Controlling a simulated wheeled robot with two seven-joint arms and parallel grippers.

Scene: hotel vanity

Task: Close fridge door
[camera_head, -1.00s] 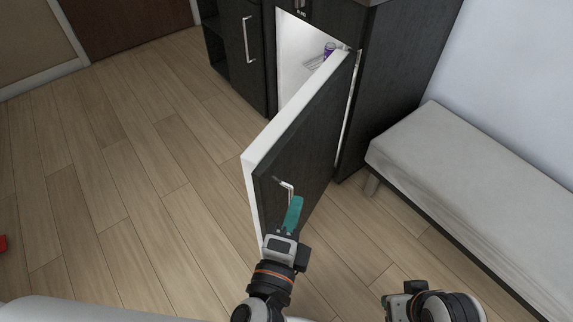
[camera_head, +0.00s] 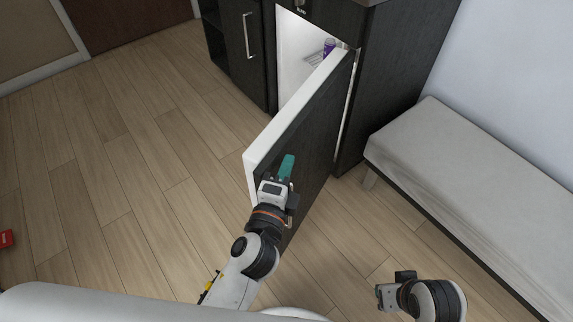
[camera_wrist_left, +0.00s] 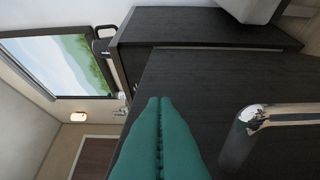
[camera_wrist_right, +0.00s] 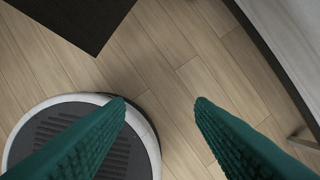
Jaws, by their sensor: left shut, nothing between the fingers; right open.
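The fridge door (camera_head: 310,130) stands wide open, with a dark front and a white inner edge. The white fridge interior (camera_head: 297,52) shows behind it, with a purple can (camera_head: 329,47) inside. My left gripper (camera_head: 287,163) is shut and empty, in front of the door's dark outer face near its free edge; I cannot tell whether it touches. In the left wrist view the closed teal fingers (camera_wrist_left: 158,105) are beside the metal door handle (camera_wrist_left: 262,125). My right gripper (camera_wrist_right: 160,103) is open and empty above the floor.
A grey bench (camera_head: 480,185) stands along the wall on the right. A dark cabinet (camera_head: 238,50) adjoins the fridge on the left. A small red object (camera_head: 6,239) lies at the far left.

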